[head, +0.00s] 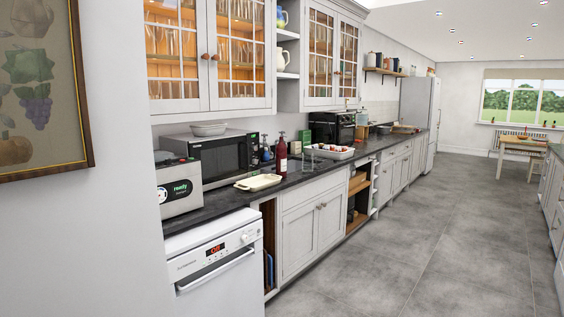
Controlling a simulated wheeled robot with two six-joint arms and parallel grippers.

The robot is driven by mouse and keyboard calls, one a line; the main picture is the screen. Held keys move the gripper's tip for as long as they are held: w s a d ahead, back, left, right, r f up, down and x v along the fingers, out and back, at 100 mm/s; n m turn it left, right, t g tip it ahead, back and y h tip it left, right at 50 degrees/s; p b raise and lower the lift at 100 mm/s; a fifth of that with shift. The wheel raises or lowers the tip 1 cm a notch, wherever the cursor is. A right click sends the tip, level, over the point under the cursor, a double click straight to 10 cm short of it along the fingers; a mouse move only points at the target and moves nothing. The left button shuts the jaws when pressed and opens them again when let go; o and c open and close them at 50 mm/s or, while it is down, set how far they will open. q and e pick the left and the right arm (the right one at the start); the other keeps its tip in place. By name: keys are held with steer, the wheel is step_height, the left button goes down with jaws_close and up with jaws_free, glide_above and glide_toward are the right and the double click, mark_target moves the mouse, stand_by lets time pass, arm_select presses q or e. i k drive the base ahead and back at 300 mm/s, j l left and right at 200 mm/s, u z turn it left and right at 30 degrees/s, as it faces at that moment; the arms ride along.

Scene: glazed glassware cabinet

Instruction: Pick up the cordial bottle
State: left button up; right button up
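A dark red bottle with a dark cap (281,157), which looks like the cordial bottle, stands upright on the dark worktop (290,184). It is right of the microwave (224,157), behind a cream dish (258,182) and left of a white tray with items in it (329,154). Its label is too small to read. Neither of my grippers is in view.
Small bottles (265,151) stand between the microwave and the red bottle. Glazed wall cabinets (209,57) holding glassware hang above the worktop. A white dishwasher (214,266) stands below its near end. The grey floor (420,260) to the right is clear.

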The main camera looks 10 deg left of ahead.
mark_target(281, 149)
steer(key=i+z, duration=0.3)
steer(key=i, duration=1.75)
